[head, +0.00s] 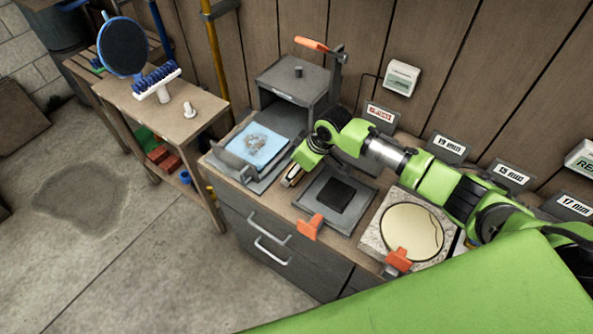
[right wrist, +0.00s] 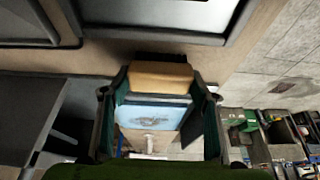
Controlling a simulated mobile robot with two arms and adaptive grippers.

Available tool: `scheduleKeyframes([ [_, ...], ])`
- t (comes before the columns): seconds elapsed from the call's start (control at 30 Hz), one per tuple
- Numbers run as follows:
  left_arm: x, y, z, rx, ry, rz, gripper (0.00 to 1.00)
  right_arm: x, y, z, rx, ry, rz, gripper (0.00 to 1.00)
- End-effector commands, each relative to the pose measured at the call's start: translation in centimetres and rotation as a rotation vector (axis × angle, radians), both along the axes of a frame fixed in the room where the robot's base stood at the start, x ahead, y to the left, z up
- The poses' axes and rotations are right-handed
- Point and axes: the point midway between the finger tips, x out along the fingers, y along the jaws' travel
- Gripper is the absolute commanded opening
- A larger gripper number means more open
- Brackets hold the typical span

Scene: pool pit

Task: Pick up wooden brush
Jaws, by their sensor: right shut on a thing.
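The wooden brush (right wrist: 160,75) shows as a tan wooden block with a dark edge in the right wrist view. My right gripper (right wrist: 160,88) is shut on it, with one finger on each side. In the head view the right gripper (head: 292,177) points down between the light blue cloth and the dark square pad, and only a small tan part of the brush shows at its fingertips. I cannot tell whether the brush touches the bench. My left gripper is not in view.
A light blue cloth (head: 258,147) lies on a grey tray beside the gripper. A plate with a dark square pad (head: 339,196) and a round yellowish disc (head: 411,231) are to the right. A grey press (head: 298,83) stands behind. A wooden side table (head: 205,118) is at left.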

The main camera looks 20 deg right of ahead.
Motion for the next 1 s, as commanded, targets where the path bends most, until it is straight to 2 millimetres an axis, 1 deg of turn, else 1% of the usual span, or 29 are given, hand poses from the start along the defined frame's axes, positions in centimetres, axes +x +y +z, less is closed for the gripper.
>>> scheduleKeyframes([
  [0.17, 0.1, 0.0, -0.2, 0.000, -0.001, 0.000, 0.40, 0.1, 0.0, 2.6, 0.001, -0.006, 0.001, 0.33],
  [0.27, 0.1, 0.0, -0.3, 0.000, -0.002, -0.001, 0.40, -1.0, 0.9, 4.0, 0.002, -0.004, 0.005, 0.33],
  [0.47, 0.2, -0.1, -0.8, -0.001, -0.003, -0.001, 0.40, -4.0, 3.2, 8.5, 0.002, -0.007, 0.007, 0.33],
  [0.6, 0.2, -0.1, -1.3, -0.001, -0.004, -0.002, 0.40, -6.9, 5.3, 9.8, 0.003, -0.003, 0.008, 0.33],
  [0.7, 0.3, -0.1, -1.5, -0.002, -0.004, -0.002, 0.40, -8.4, 6.5, 10.8, 0.002, -0.004, 0.005, 0.33],
  [0.8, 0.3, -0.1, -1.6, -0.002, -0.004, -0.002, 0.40, -9.7, 7.4, 11.5, 0.002, -0.004, 0.003, 0.33],
  [1.0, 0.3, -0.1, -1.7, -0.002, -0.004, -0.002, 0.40, -11.0, 8.4, 12.2, 0.001, -0.002, 0.002, 0.33],
])
